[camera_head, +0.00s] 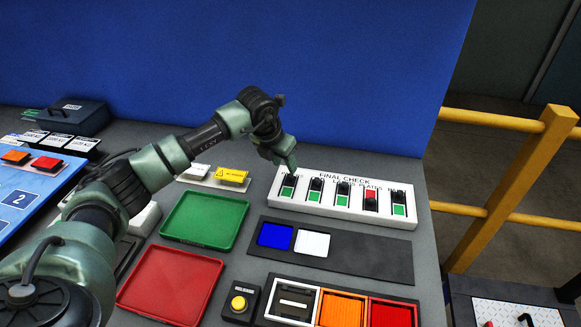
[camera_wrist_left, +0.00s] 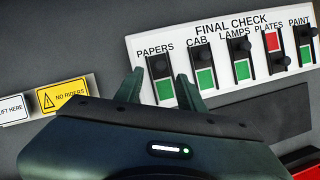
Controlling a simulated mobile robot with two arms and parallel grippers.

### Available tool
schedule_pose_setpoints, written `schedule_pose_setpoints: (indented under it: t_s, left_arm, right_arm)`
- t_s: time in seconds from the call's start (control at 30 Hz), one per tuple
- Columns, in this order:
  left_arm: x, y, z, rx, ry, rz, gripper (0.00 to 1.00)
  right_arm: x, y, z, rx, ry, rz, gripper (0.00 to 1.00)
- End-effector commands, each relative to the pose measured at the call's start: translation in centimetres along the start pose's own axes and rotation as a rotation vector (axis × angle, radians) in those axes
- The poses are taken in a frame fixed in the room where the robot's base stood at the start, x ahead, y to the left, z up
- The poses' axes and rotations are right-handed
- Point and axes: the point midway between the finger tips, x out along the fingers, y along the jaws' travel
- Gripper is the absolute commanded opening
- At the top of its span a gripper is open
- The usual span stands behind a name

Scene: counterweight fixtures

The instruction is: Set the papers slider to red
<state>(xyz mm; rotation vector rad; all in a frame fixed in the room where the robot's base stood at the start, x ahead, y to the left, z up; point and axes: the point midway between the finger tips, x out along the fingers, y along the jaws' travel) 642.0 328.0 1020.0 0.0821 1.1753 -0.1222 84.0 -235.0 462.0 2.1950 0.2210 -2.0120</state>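The white FINAL CHECK panel (camera_head: 325,210) stands at the back right of the table and carries a row of sliders. The PAPERS slider (camera_wrist_left: 160,67) is leftmost in the left wrist view; its dark knob is at the top, with green (camera_wrist_left: 165,90) showing below. My left gripper (camera_head: 290,168) is over the panel's left end. In the left wrist view my left gripper (camera_wrist_left: 159,90) is open, its fingertips either side of the PAPERS slot below the knob. I cannot tell whether they touch the panel. My right gripper is not in view.
The CAB (camera_wrist_left: 201,55) and LAMPS (camera_wrist_left: 239,47) sliders show green; PLATES (camera_wrist_left: 272,42) shows red with its knob low. PAINT (camera_wrist_left: 306,54) shows green. A yellow sign (camera_wrist_left: 63,96) lies left of the panel. Green (camera_head: 205,219) and red (camera_head: 170,285) trays lie nearer.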

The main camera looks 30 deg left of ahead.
Motion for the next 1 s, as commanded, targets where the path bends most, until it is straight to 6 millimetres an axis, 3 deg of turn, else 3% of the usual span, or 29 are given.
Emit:
schedule_pose_setpoints:
  t_s: [0.3, 0.67, 0.7, 0.83, 1.0]
  left_arm:
    - [4.6, -0.1, 0.0, -0.001, 0.002, -0.002, 0.39]
    - [5.6, -0.1, 0.0, 0.000, 0.000, 0.000, 0.39]
    - [5.6, -0.1, 0.0, 0.000, 0.000, 0.000, 0.36]
    - [5.6, 0.0, 0.0, 0.000, 0.000, 0.000, 0.00]
    - [5.5, 0.0, 0.0, 0.000, 0.000, 0.000, 0.00]
  right_arm:
    - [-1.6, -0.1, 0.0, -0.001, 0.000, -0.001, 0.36]
    - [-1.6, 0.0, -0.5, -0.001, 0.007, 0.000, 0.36]
    - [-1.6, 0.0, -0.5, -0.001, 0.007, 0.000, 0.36]
    - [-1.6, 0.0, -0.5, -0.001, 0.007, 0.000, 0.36]
    - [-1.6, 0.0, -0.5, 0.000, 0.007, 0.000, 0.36]
